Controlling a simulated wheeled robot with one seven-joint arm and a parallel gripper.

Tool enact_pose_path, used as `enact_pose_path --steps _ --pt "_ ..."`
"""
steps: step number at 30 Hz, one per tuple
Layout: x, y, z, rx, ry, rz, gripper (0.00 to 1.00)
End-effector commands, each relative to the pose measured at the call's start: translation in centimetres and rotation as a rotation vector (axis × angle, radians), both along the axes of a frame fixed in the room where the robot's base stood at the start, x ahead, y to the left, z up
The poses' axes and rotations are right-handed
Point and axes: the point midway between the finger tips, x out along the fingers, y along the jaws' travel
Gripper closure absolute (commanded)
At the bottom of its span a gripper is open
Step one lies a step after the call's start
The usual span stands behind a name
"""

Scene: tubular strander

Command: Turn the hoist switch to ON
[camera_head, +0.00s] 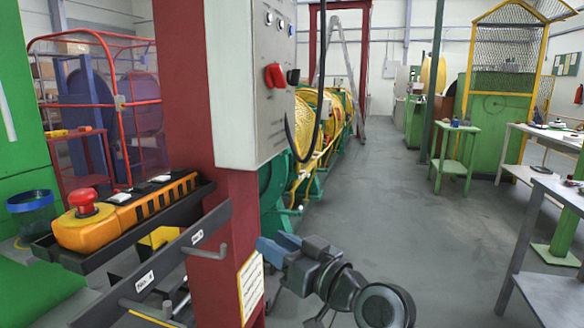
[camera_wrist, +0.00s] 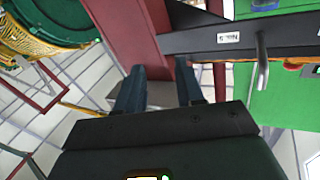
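A red rotary knob (camera_head: 274,76) sits on the side panel of a pale grey control box (camera_head: 232,90) in the head view. It may be the hoist switch, but its marking is too small to read. A yellow pendant (camera_head: 130,212) with a red mushroom button lies in a black tray at the left. My gripper (camera_head: 272,246) is low, below the control box and beside the red post. In the wrist view my gripper (camera_wrist: 160,72) shows two blue fingers apart with nothing held between them. The knob is not seen in the wrist view.
A red post (camera_head: 185,80) carries the control box. Labelled black bars with hooks (camera_head: 205,252) stick out left of my gripper. A black cable (camera_head: 305,150) hangs beside the box. Grey tables (camera_head: 555,195) stand at the right. The floor (camera_head: 400,210) between is clear.

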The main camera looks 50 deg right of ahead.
Motion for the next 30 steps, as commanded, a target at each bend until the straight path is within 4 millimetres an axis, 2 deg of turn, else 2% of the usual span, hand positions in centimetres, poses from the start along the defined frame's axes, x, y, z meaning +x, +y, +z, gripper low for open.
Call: enact_pose_path --steps 1,6,14,20,24,30 --pt "0.9 -1.4 1.4 -0.028 -0.027 0.010 0.63" --pt "2.8 -4.7 6.5 -0.129 -0.087 0.074 0.63" --pt "3.2 -8.2 13.5 -0.310 -0.142 0.164 0.63" --pt "2.0 -10.4 19.1 -0.491 -0.164 0.233 0.63" --pt "0.1 -11.4 23.2 -0.655 -0.163 0.290 0.63" --pt "-2.6 -11.9 27.2 -0.854 -0.136 0.359 0.63"
